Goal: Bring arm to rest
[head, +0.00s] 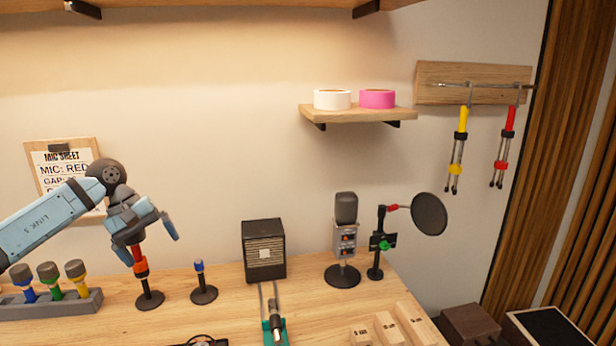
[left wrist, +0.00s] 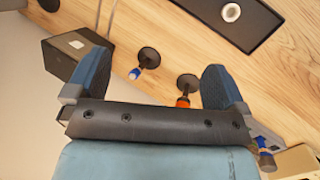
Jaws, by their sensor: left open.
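My left gripper (head: 148,241) is open at the left of the head view, over the back of the desk. Its two blue fingers are spread wide in the left wrist view (left wrist: 155,85). A red item (head: 140,268) stands upright on a round black base (head: 150,300) just below the gripper; its top is hidden by the gripper. In the left wrist view the red item (left wrist: 183,102) shows near one finger, partly hidden by the gripper body. I cannot tell whether they touch. My right gripper is not in view.
A blue-topped stand (head: 203,283) is just right of the red one. A grey rack (head: 85,304) with several colored microphones is at left. A black box (head: 264,250), a grey microphone (head: 345,240) and a pop filter (head: 429,214) stand at the back. A mic sheet (head: 62,170) hangs behind my arm.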

